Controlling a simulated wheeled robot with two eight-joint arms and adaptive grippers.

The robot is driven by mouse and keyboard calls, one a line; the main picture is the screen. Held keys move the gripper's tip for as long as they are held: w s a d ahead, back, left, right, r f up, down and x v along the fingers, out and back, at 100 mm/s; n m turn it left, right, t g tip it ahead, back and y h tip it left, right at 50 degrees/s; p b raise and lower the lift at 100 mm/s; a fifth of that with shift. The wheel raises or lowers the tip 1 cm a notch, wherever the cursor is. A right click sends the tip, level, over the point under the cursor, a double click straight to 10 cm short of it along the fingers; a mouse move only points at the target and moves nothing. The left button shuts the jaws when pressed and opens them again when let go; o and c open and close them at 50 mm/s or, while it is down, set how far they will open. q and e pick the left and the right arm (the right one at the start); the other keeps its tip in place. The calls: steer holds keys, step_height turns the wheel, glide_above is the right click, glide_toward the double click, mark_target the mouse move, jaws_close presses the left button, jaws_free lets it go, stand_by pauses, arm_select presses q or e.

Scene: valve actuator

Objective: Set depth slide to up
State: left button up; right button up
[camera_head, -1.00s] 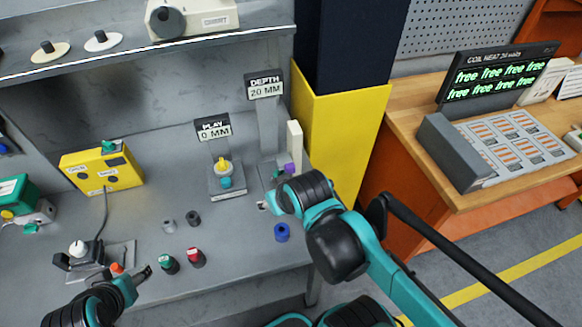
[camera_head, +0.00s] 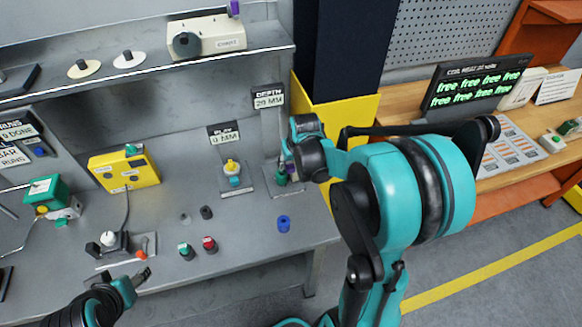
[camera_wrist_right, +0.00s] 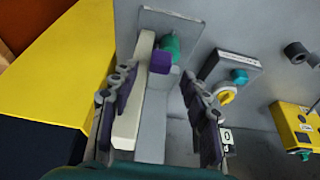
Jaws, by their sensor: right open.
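The depth station stands at the right end of the bench under a sign (camera_head: 268,97) that appears to read DEPTH 20 MM. In the right wrist view it has a grey post, a cream upright bar (camera_wrist_right: 130,120), a purple block (camera_wrist_right: 160,62) and a green knob (camera_wrist_right: 171,45) near its base plate. My right gripper (camera_wrist_right: 158,78) is open, its fingers on either side of the bar and post, with the purple block between the fingertips; contact is unclear. In the head view my right arm hides much of the station. My left gripper (camera_head: 141,280) is low at the left, its jaws unclear.
The play station (camera_head: 233,178) with a yellow knob stands left of the depth station. A blue cylinder (camera_head: 283,223) lies on the bench in front. A yellow box (camera_head: 125,168) is farther left. A yellow-and-dark column (camera_head: 340,115) stands close behind my right arm.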

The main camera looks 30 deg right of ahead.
mark_target(291, 167)
steer(key=shift+b+x, duration=0.35)
steer(key=shift+x, duration=1.55)
jaws_close()
step_height(291, 167, up, 6)
steer(key=p, duration=0.3)
steer(key=shift+p, duration=0.3)
steer(key=shift+w+f, duration=0.1)
steer(key=shift+f, duration=0.1)
jaws_free()
